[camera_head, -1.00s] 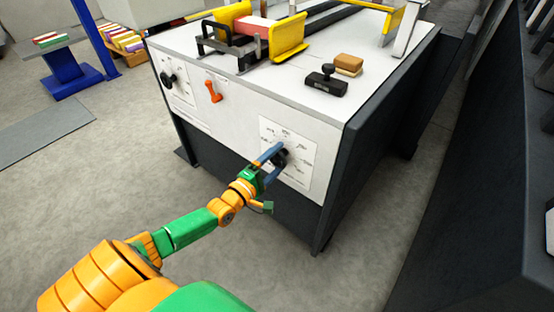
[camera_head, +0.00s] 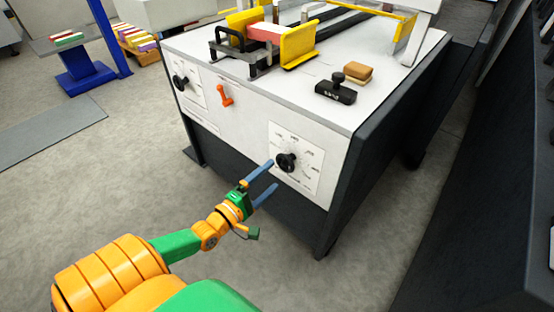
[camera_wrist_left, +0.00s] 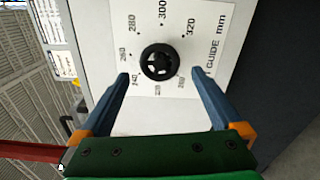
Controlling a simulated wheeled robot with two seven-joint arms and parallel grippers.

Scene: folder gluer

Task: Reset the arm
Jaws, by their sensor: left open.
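My left gripper (camera_head: 267,177) is open and empty in front of the machine's front panel, a little below and left of the black guide knob (camera_head: 286,162). In the left wrist view the knob (camera_wrist_left: 160,62) sits beyond the two blue fingertips (camera_wrist_left: 167,80), centred between them and apart from both. The knob is on a white dial plate with numbers and the words "GUIDE mm". My left arm (camera_head: 175,245) reaches in from the lower left. My right gripper is not in view.
A dark wall panel (camera_head: 490,180) stands at the right.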

